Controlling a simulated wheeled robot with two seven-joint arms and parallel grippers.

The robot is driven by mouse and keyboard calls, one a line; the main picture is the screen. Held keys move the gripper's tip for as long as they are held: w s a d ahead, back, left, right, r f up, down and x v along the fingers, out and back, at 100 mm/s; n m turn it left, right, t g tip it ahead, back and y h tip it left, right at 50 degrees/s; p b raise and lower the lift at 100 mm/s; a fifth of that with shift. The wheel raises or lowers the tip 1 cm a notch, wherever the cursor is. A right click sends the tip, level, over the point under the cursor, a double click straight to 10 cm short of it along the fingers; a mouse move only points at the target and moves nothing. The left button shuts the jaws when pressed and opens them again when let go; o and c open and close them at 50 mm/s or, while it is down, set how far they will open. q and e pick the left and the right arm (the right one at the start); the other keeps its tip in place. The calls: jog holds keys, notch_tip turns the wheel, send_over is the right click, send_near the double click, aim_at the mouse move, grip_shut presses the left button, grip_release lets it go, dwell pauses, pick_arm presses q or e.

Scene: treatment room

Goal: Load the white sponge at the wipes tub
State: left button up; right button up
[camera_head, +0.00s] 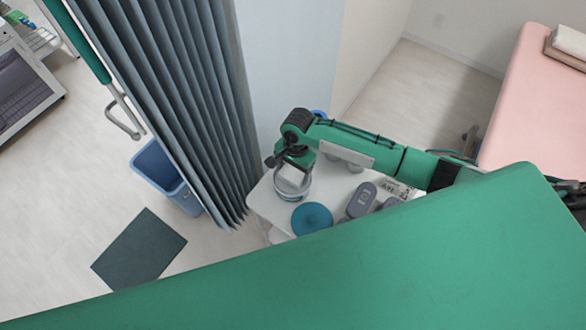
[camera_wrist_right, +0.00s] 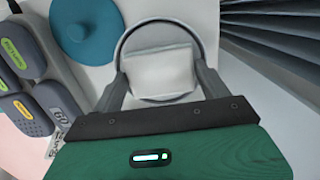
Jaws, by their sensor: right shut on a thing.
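The white sponge (camera_head: 292,178) is held between the fingers of my right gripper (camera_head: 288,162), over the round, grey-rimmed wipes tub (camera_head: 291,198) on the white table. In the right wrist view the sponge (camera_wrist_right: 160,70) sits between the two grey fingertips of the gripper (camera_wrist_right: 160,66), within the tub's ring-shaped rim (camera_wrist_right: 124,38) as seen from above. The gripper is shut on the sponge. I cannot tell whether the sponge is inside the tub or just above it. My left gripper is out of view.
A round teal lid (camera_head: 312,218) lies beside the tub, with several grey devices (camera_head: 362,199) to its right on the white table (camera_head: 262,199). A grey curtain (camera_head: 185,85) hangs close on the left. A blue bin (camera_head: 165,176) stands on the floor.

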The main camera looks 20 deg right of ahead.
aim_at(293, 172)
jog(key=shift+s+f+p, duration=0.15)
jog(key=shift+p, duration=0.15)
dwell(1.4)
notch_tip(293, 172, up, 7)
jog(key=p, duration=0.9)
dwell(0.7)
